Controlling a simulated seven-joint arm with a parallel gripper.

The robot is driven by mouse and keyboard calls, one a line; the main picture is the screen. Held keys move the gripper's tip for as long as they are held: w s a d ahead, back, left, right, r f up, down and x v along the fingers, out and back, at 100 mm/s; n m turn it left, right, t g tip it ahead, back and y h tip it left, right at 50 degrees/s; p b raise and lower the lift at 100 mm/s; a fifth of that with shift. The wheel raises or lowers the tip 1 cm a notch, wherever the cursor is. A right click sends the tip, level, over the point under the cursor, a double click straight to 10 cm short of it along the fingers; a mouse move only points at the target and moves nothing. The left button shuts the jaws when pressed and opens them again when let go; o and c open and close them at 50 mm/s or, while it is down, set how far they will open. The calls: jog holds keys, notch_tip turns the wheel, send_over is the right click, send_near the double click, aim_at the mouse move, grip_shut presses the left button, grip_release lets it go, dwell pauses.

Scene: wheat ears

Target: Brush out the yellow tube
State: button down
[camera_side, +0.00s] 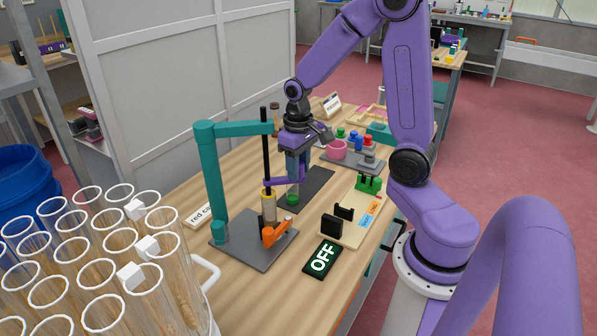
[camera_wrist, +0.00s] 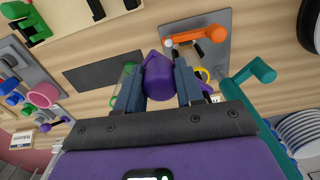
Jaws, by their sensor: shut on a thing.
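The yellow tube (camera_side: 268,208), a clear tube with a yellow rim, stands upright at the teal stand's grey base plate (camera_side: 228,256). Its yellow rim also shows in the wrist view (camera_wrist: 204,74). A black upright rod (camera_side: 265,150) stands in line over the tube; how deep its lower end sits inside cannot be told. A purple handle (camera_side: 284,182) reaches sideways from the rod to my gripper (camera_side: 293,178). In the wrist view, my gripper (camera_wrist: 158,88) is shut on the purple handle (camera_wrist: 158,75). The brush's bristles are not visible.
A green-marked tube (camera_side: 292,198) stands on a dark mat right of the yellow tube. The teal stand's arm (camera_side: 240,129) reaches over the work. An orange clamp (camera_side: 275,234) and an OFF sign (camera_side: 322,259) are in front. Large clear tubes (camera_side: 100,272) fill the left foreground.

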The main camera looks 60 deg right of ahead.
notch_tip(320, 180, up, 12)
dwell(0.3)
jog(key=c, duration=0.7)
grip_release()
jog(key=shift+f, duration=0.1)
notch_tip(320, 180, up, 18)
jog(key=shift+f, duration=0.25)
jog(key=shift+s, duration=0.1)
